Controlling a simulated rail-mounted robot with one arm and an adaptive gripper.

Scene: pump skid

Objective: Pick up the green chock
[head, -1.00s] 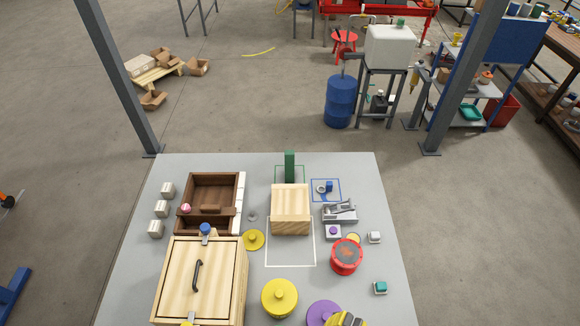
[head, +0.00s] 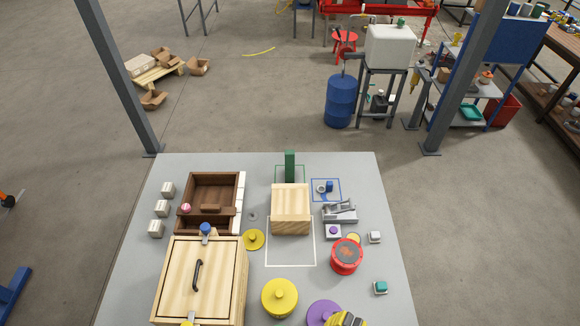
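A dark green upright block (head: 290,165), which looks like the green chock, stands at the table's far edge inside a green outlined square. A light wooden block (head: 291,205) stands directly in front of it and hides its lower part. I cannot tell whether the two touch. A yellow and dark part (head: 346,320) at the bottom edge, beside a purple round knob (head: 322,312), may be my gripper. It is cut off by the frame, so its fingers cannot be seen. It is well away from the green block.
Left of the wooden block are an open brown tray (head: 214,231) and a large lidded wooden box (head: 198,278). To the right are a grey metal fixture (head: 340,212), a red round canister (head: 346,257) and a teal-topped cube (head: 380,287). A white outlined square lies partly bare before the wooden block.

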